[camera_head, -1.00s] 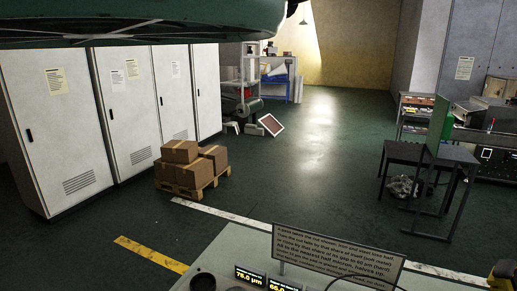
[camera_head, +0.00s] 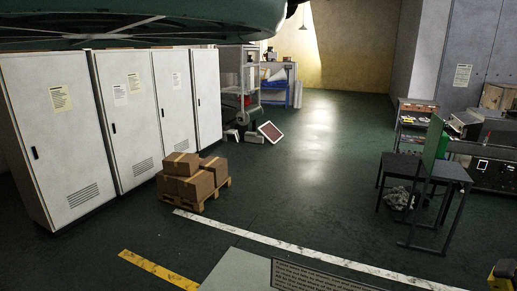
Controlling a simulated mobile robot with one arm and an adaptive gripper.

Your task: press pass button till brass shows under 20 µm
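The pale grey console top (camera_head: 237,272) shows at the bottom middle edge of the head view. Only its far part is in the picture. A grey sign plate (camera_head: 318,279) with printed lines stands at its right, cut off by the lower edge; its text is too small to read surely. The pass button and the thickness displays are out of the picture now, so no brass reading is visible. My gripper is not in view.
Boxes on a pallet (camera_head: 221,186) stand before tall white cabinets (camera_head: 130,118) at left. A dark table (camera_head: 425,169) with a green panel (camera_head: 433,145) stands at right. Open green floor (camera_head: 300,190) lies between, with a white line (camera_head: 300,252) and a yellow line (camera_head: 157,269).

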